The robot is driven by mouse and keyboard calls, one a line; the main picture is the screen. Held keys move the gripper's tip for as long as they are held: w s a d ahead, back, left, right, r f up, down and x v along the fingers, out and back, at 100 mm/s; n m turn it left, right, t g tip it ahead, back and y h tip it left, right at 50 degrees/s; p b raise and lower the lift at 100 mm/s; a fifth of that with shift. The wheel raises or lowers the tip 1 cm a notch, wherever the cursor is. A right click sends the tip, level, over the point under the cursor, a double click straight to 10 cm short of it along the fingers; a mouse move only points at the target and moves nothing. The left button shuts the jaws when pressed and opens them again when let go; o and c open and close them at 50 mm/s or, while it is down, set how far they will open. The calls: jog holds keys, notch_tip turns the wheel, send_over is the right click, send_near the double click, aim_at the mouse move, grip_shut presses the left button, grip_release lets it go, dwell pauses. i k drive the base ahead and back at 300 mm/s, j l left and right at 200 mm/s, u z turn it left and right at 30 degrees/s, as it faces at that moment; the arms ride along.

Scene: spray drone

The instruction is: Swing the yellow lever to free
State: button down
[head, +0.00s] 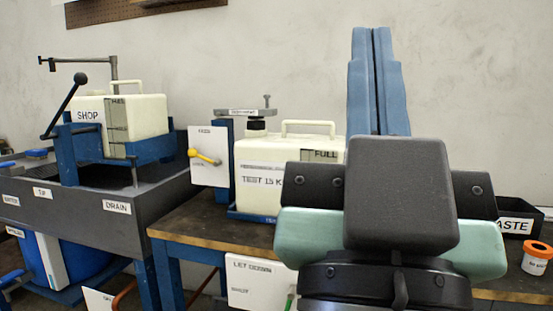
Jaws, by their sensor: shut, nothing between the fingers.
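The yellow lever (205,157) is on a white upright panel (209,174) left of centre. Its yellow knob is at the left end, and the arm slopes slightly down to the right. A small label above it is too small to read surely. My gripper (372,36) points up in the right half of the view, its two blue fingers together with nothing between them. It is well to the right of the lever and apart from it. My wrist and gripper body hide part of the bench and the right side of the TEST tank (262,189).
The tank and a blue clamp post (223,135) stand on a wooden-topped bench (190,229). A SHOP tank (150,115) and black-knobbed lever (67,100) are over a grey DRAIN trough (80,215) at left. A WASTE bin (515,217) and orange-rimmed cup (537,258) are at right.

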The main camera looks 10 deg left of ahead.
aim_at(192, 153)
jog(key=i+j+u, duration=0.7)
jog(key=i, duration=0.3)
jog(key=i+u, duration=0.35)
jog(key=i, duration=0.2)
